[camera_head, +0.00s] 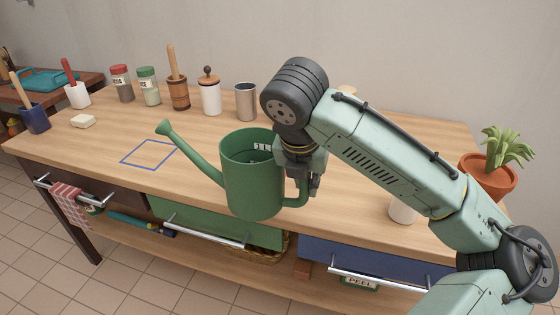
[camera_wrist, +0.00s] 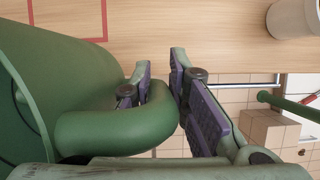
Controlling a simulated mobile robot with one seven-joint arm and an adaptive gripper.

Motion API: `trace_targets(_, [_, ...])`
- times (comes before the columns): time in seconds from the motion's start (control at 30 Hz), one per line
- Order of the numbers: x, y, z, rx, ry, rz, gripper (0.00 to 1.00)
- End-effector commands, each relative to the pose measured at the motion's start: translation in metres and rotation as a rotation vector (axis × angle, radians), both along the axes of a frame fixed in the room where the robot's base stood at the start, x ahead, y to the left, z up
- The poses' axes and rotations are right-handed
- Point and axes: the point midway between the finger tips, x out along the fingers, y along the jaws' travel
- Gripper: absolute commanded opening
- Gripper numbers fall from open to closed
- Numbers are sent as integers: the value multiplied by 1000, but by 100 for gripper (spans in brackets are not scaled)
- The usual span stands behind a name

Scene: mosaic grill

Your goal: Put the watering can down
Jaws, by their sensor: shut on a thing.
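The green watering can (camera_head: 252,185) is upright near the front edge of the wooden bench (camera_head: 375,150), its spout pointing left. My gripper (camera_head: 312,188) is shut on its handle at the can's right side. In the wrist view, my gripper's purple-padded fingers (camera_wrist: 161,72) stand on either side of the green handle (camera_wrist: 115,128). The can's body overlaps the bench's front edge in the head view, and its base contact is not clear. A blue outlined square (camera_head: 150,153) lies bare on the bench to its left. A red outlined square (camera_wrist: 75,18) shows in the wrist view.
A potted plant (camera_head: 488,178) is at the right end. A white cup (camera_head: 402,210) is partly behind my arm. Drawer handles project in front.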

Motion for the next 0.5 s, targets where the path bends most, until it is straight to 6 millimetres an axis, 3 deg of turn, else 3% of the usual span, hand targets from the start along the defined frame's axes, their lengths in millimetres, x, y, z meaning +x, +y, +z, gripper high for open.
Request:
trace_targets(0.3, [85,2,-4,0,0,-3,0])
trace_targets(0.5, [126,4,-9,1,0,-1,0])
